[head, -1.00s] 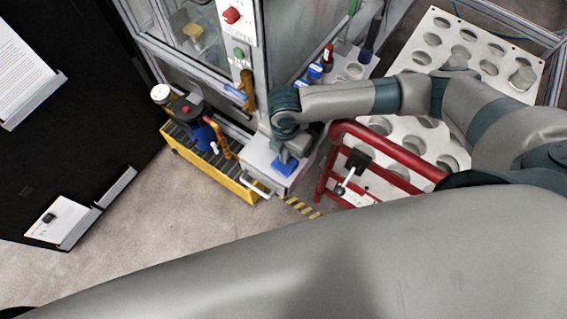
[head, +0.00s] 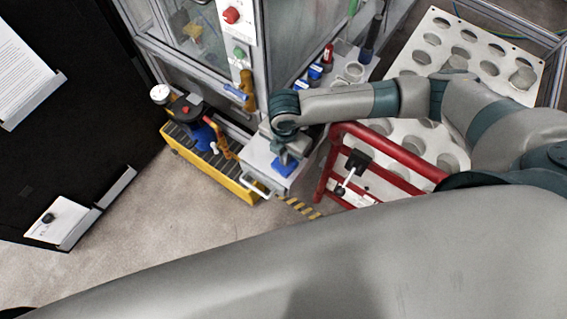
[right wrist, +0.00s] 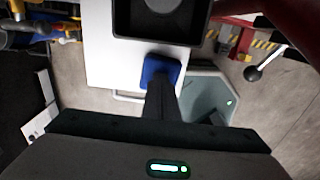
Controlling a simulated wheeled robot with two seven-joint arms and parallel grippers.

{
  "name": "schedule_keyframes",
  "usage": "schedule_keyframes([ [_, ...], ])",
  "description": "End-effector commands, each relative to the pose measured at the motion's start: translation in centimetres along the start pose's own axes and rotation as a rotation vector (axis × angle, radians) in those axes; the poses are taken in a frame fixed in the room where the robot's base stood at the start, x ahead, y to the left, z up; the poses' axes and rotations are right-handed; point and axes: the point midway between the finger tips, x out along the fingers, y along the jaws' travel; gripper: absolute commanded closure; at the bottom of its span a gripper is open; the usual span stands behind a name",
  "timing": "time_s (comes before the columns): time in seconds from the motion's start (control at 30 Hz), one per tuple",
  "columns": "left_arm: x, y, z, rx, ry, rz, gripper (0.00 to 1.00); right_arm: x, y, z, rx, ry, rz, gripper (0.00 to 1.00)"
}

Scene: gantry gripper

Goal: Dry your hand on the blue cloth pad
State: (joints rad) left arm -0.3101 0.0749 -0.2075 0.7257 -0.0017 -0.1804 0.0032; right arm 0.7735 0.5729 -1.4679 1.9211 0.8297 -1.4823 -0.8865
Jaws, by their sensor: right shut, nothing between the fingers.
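The blue cloth pad (head: 284,168) lies on the light grey top of a small unit beside the machine. It also shows in the right wrist view (right wrist: 174,69), partly covered by my fingers. My right gripper (head: 286,158) is shut and empty, pointing down at the pad. In the right wrist view its closed dark fingertips (right wrist: 161,84) overlap the pad; whether they press on it or hover just above I cannot tell. My left gripper is not in view.
A dark square-rimmed container (right wrist: 161,25) stands beside the pad. A red tubular rail (head: 390,147) with a black-knobbed lever is close on the right. A yellow grated crate (head: 208,165) with tools is on the left. A white handle (head: 256,187) sticks out in front.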

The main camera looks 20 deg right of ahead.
Motion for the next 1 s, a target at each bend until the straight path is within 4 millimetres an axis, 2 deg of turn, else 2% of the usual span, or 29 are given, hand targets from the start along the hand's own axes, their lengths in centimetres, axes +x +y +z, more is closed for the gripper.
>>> schedule_keyframes([
  [1.0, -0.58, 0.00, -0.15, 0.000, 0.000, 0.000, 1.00, 0.15, -0.01, -0.05, 0.000, 0.001, 0.000, 1.00],
])
